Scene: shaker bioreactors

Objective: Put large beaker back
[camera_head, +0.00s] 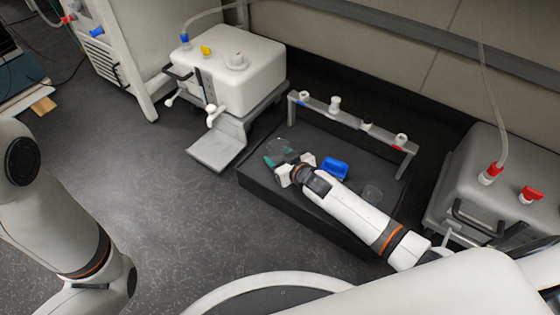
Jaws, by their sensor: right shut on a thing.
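A clear glass beaker (281,146), which I take to be the large one, is at the left part of the black platform. My right gripper (284,158) reaches in from the lower right and is shut on this beaker. The glass is faint, so I cannot tell whether its base touches the platform. A second clear beaker (372,192) stands on the platform to the right, beside my right forearm. My left arm shows at the left edge, but its gripper is out of view.
A blue object (335,168) sits on the black platform (262,185) just right of my gripper. A grey rack (350,117) with several small caps spans the platform's back. A white bioreactor (235,70) stands left behind; a grey one (490,180) stands right.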

